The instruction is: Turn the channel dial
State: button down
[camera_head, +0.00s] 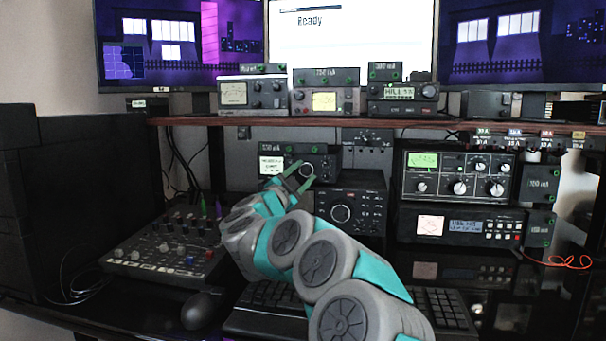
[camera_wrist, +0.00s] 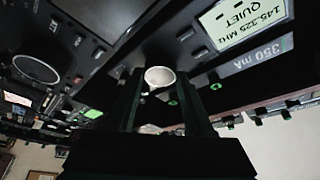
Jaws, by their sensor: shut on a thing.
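The channel dial is a round pale-faced knob (camera_wrist: 160,77) on a dark radio. In the head view the dial (camera_head: 306,170) sits on the radio's right half, at my fingertips. The radio (camera_wrist: 240,22) has a lit display that appears upside down in the wrist view and reads "145.325 MHz" and "QUIET". The display (camera_head: 271,166) also shows in the head view. My gripper (camera_wrist: 160,92) has one dark finger on each side of the dial and is shut on it. In the head view my gripper (camera_head: 299,179) reaches the radio's front from below. The fingers hide part of the dial's sides.
Another radio with a large knob (camera_head: 341,213) stands close at the lower right. A mixer (camera_head: 165,245) lies at left, with a mouse (camera_head: 201,309) and keyboard (camera_head: 265,310) in front. A shelf (camera_head: 330,119) with several units is above.

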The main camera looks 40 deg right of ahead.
jog(key=shift+m+g, duration=0.4)
jog(key=shift+m, duration=0.3)
jog(key=shift+c, duration=1.4)
grip_release()
jog(key=shift+a, duration=0.1)
jog(key=v, duration=0.7)
jog(key=shift+a+b, duration=0.3)
jog(key=shift+a, duration=0.05)
jog(key=shift+s, duration=0.1)
